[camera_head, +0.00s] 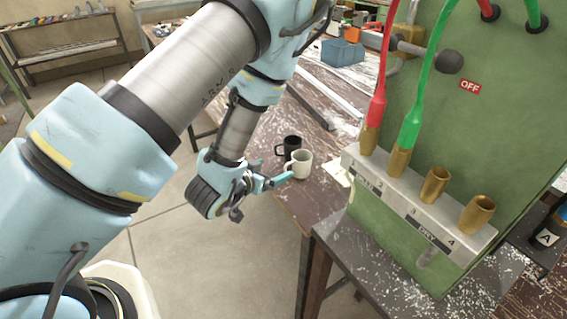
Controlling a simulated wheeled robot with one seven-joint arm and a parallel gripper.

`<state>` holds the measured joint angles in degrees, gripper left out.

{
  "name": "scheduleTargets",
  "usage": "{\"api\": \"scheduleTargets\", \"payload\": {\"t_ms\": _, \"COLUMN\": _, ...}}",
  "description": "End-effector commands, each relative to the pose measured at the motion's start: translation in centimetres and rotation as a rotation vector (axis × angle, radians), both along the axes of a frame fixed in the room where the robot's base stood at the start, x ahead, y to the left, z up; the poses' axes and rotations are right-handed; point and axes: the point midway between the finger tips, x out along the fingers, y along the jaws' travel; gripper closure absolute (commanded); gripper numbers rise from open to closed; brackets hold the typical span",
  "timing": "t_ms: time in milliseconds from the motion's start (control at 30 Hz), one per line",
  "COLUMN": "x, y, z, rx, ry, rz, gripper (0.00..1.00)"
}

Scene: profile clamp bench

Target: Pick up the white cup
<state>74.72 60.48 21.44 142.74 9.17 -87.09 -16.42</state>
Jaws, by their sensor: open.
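The white cup (301,165) stands upright on the brown worn table (311,199), with its handle toward the left. A black cup (290,146) stands just behind it, partly hidden by it. My gripper (279,181) is at the table's left edge, just left of and slightly in front of the white cup. Its light-blue finger points toward the cup's lower left side. The gripper is open and empty; whether the finger touches the cup I cannot tell.
A green machine (510,110) with a grey socket block (425,222) and red and green hoses fills the right side. A blue bin (342,52) and tools sit at the back. White papers (339,172) lie right of the cup. Floor is open at left.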

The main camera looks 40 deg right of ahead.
Motion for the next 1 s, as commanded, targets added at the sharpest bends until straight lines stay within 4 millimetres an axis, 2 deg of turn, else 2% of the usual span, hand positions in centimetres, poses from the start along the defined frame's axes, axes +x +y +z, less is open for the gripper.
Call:
{"api": "scheduleTargets", "payload": {"t_ms": 33, "x": -1.3, "y": -0.6, "z": 0.1, "rx": -0.016, "ry": -0.007, "rz": -0.043, "gripper": 0.00}}
{"api": "scheduleTargets", "payload": {"t_ms": 100, "x": -2.3, "y": -1.0, "z": 0.2, "rx": -0.040, "ry": -0.013, "rz": -0.078, "gripper": 0.00}}
{"api": "scheduleTargets", "payload": {"t_ms": 200, "x": -2.9, "y": -1.5, "z": 0.2, "rx": -0.057, "ry": -0.019, "rz": -0.100, "gripper": 0.00}}
{"api": "scheduleTargets", "payload": {"t_ms": 633, "x": -2.4, "y": -3.1, "z": -0.6, "rx": -0.060, "ry": -0.025, "rz": -0.106, "gripper": 0.00}}
{"api": "scheduleTargets", "payload": {"t_ms": 1000, "x": -2.1, "y": -3.8, "z": -0.9, "rx": -0.059, "ry": -0.024, "rz": -0.104, "gripper": 0.00}}
